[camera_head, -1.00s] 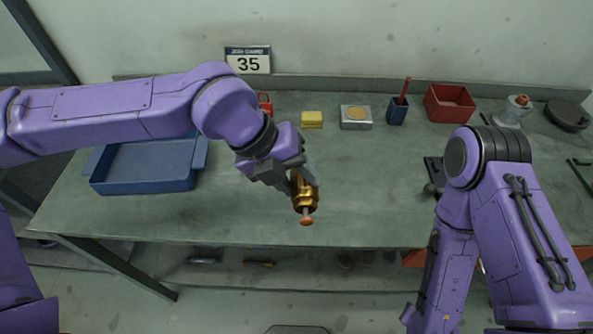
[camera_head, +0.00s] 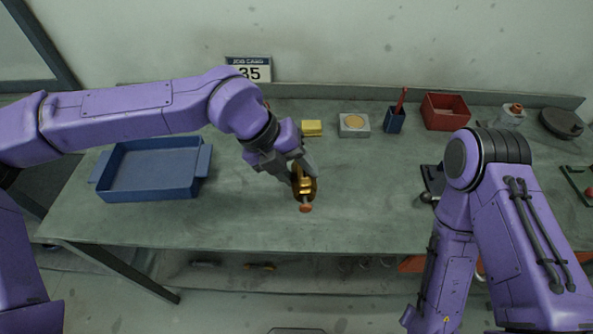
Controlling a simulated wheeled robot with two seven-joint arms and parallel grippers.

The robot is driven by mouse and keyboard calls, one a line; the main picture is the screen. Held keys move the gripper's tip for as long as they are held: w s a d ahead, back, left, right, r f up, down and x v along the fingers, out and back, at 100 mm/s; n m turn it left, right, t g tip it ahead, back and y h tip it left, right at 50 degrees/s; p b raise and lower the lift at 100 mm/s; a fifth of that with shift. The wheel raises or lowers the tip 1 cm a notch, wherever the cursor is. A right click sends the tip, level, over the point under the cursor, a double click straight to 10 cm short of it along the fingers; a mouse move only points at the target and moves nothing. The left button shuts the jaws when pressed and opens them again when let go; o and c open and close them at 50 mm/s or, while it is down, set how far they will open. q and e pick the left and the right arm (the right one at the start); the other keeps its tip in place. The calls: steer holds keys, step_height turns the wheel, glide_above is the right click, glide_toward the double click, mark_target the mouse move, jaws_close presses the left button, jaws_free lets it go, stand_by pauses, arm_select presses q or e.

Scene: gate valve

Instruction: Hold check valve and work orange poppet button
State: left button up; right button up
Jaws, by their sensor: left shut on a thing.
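The check valve (camera_head: 304,187) is a small brass-coloured body in the middle of the head view, above the front part of the bench. Its orange poppet button (camera_head: 306,207) sticks out on a short stem at the end toward me. My left gripper (camera_head: 301,176) comes from the upper left and is shut on the valve. Part of the valve is hidden by the fingers. My right arm stands at the right, bent downward; its gripper is outside the picture.
On the grey-green bench (camera_head: 240,220) a blue tray (camera_head: 150,192) stands at the left. Along the back are a yellow block (camera_head: 312,128), a grey box with a tan disc (camera_head: 354,125), a blue cup (camera_head: 395,122) and a red bin (camera_head: 445,112). The bench middle is clear.

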arm_select(q)
steer(key=w+p, duration=0.5)
steer(key=w, duration=0.5)
steer(key=shift+a, duration=0.15)
stand_by(0.8)
steer(key=shift+f+b, duration=3.1)
steer(key=shift+f, duration=2.65)
stand_by(0.3)
